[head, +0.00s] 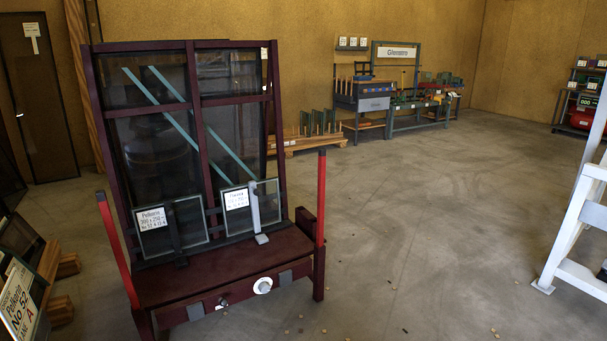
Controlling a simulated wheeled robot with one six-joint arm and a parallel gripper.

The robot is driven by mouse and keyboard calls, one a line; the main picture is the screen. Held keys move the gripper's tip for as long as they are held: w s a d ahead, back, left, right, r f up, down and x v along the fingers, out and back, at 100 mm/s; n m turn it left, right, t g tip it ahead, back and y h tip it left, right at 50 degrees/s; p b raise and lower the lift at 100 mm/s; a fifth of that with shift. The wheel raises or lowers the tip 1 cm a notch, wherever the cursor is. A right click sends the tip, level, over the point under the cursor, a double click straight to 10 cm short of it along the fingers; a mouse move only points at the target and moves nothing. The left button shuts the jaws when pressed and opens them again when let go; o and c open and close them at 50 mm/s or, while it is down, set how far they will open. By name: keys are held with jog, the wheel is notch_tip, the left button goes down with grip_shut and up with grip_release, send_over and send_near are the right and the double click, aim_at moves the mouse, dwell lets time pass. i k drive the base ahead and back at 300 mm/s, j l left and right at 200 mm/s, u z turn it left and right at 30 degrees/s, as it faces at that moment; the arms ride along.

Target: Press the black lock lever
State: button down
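The dark red glass frame (190,120) stands on a dark red base at the left of the head view, leaning slightly back. A black upright lever (174,230) stands low on it, in front of the left small glass pane (150,226). Its foot reaches the base ledge. A similar light grey lever (255,210) stands in front of the right small pane (237,203). A black knob (222,301) and a white round dial (262,286) sit on the base's front face. My gripper is not in view.
Red posts (320,200) rise at both sides of the base. Glass sheets on wooden blocks (62,268) stand at the lower left. A white stepped frame (577,222) stands at the right edge. The concrete floor (430,230) between is mostly clear, with small scraps.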

aim_at(223, 302)
jog(key=i+j, duration=0.65)
jog(key=i, duration=0.15)
jog(key=i+j, duration=0.6)
jog(key=i, duration=0.2)
